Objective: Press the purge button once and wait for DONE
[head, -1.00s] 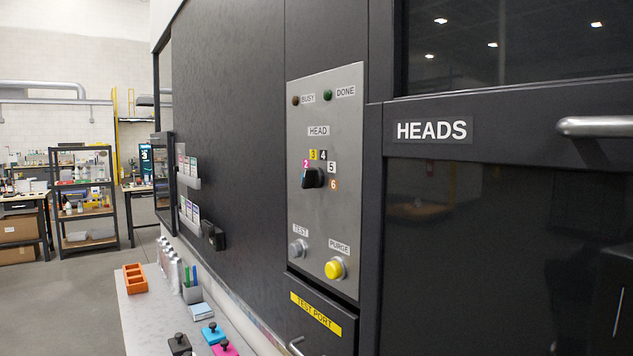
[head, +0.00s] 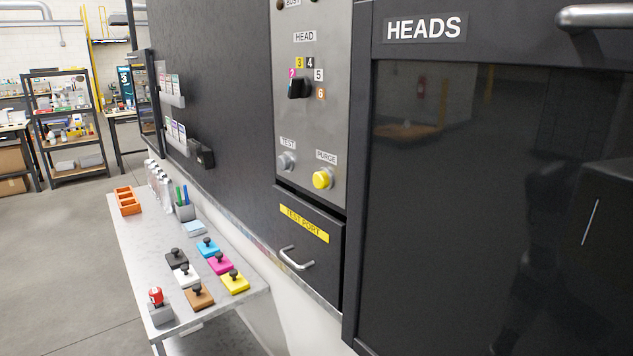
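The yellow purge button (head: 322,179) sits at the lower right of the grey control panel (head: 325,120), under a PURGE label. The grey test button (head: 287,161) is to its left. The black head selector knob (head: 298,88) is higher up, ringed by coloured numbers; its exact setting is hard to tell. At the top, the busy lamp (head: 281,4) is cut by the frame edge and looks dark. The DONE lamp is almost wholly out of the frame, so its state cannot be read. Neither of my grippers is in view.
Below the panel is the test port drawer (head: 310,245) with a metal handle, shut. The HEADS door (head: 470,200) is on the right. A side table (head: 232,300) holds coloured stamp-like blocks, an orange rack (head: 127,201) and a pen cup (head: 184,211).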

